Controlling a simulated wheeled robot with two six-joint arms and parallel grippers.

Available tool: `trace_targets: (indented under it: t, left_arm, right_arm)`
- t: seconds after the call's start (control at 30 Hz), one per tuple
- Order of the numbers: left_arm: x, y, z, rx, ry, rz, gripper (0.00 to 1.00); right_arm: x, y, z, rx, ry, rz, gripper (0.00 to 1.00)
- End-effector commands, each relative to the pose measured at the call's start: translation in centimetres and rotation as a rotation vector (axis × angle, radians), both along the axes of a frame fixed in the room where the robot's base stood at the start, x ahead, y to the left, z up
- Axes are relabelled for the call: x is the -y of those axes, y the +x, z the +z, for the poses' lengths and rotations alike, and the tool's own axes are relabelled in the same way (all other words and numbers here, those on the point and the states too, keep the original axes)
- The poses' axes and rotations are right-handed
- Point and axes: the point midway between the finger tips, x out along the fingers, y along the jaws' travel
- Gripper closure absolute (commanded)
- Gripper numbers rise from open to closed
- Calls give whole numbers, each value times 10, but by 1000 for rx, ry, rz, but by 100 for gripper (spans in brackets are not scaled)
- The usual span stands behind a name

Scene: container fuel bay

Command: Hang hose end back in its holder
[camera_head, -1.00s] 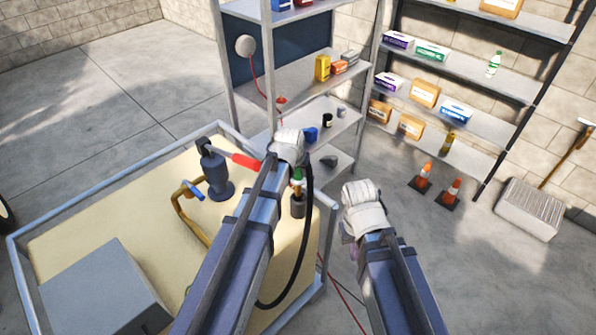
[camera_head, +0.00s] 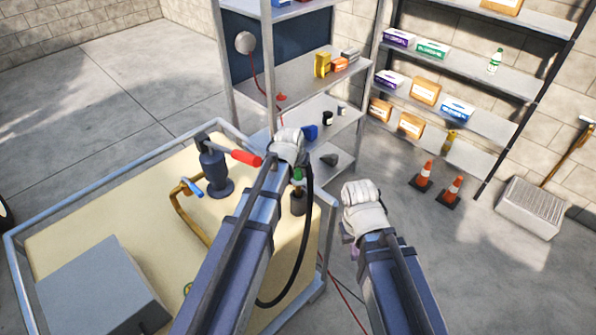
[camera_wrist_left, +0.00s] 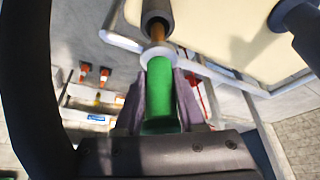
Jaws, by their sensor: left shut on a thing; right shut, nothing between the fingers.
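My left gripper (camera_head: 296,166) is shut on the green hose end (camera_head: 298,175), over the right part of the cart. In the left wrist view the green grip (camera_wrist_left: 160,95) sits between the fingers, with a pale collar and a brass-coloured tip beyond it. The tip lines up with a dark cylindrical holder (camera_wrist_left: 157,12); I cannot tell how far it is inside. In the head view the holder (camera_head: 298,204) stands just below the green part. A black hose (camera_head: 304,250) loops down from my left gripper. My right gripper (camera_head: 354,248) is shut and empty, right of the cart.
The cart (camera_head: 130,180) has a raised blue-grey rim. It carries a hand pump with a red handle (camera_head: 246,158), a yellow pipe (camera_head: 188,217) and a grey box (camera_head: 105,285). Shelves (camera_head: 300,75) stand close behind.

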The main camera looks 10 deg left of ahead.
Motion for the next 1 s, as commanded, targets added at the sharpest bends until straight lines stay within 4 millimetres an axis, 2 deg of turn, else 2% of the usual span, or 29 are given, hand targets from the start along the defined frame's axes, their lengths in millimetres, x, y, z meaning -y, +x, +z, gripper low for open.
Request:
trace_targets:
  t: [0.27,1.0]
  left_arm:
    - [0,0,-1,0,0,0,100]
    - [0,0,-22,0,0,0,100]
  right_arm:
    - [0,0,-1,0,0,0,100]
    - [0,0,-22,0,0,0,100]
